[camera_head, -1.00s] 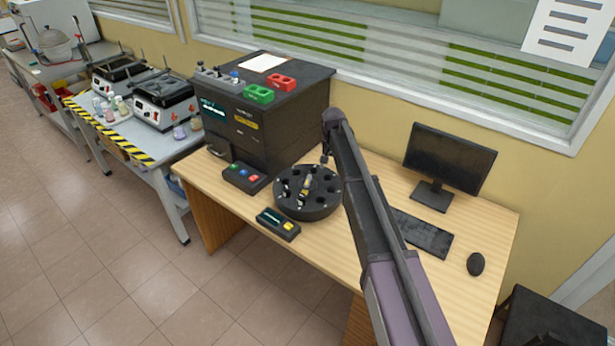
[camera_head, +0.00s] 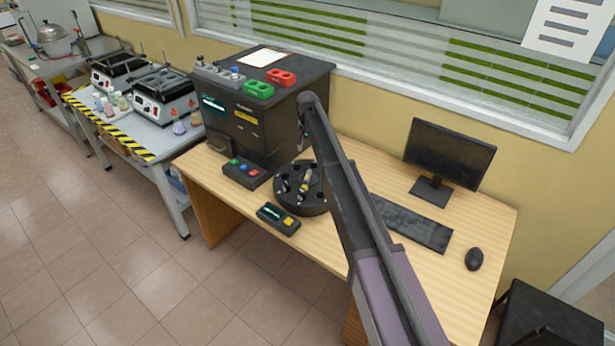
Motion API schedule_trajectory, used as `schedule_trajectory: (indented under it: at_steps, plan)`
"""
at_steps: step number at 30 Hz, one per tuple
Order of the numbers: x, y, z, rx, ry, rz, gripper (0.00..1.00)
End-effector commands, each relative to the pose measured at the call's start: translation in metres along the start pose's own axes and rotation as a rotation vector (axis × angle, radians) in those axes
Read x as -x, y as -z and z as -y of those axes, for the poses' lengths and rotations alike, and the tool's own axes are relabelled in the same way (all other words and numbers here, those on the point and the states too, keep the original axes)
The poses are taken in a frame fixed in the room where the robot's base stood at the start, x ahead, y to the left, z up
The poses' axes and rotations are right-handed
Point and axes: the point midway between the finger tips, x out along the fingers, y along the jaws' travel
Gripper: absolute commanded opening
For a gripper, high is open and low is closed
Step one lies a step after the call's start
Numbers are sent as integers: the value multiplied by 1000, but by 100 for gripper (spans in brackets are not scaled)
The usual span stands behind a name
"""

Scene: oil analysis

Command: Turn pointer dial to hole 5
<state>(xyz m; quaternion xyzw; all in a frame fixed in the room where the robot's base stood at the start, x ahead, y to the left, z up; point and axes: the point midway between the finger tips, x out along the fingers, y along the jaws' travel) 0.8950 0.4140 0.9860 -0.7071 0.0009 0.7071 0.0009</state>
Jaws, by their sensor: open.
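A round black carousel (camera_head: 290,206) with several dark holes stands on the wooden desk. A pointer dial with a yellow part (camera_head: 306,181) sits near its middle; its exact heading and the hole numbers are too small to read. My gripper (camera_head: 301,143) is small and dark, hanging from the arm's end above the far side of the carousel, in front of the black machine. It is open and looks apart from the dial. My arm hides the right edge of the carousel.
A black machine (camera_head: 228,134) stands behind and left, with a green rack (camera_head: 258,90) and a red rack (camera_head: 283,77) on top. A small box with a yellow button (camera_head: 279,219) lies in front. A monitor (camera_head: 449,153), keyboard (camera_head: 412,224) and mouse (camera_head: 474,258) are right.

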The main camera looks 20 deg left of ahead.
Motion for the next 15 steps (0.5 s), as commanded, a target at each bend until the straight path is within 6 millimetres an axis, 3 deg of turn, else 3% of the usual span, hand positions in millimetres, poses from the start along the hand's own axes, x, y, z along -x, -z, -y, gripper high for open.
schedule_trajectory:
  at_steps: [15]
  plan:
    - [-40, 0, 0, 0, 0, 0, 66]
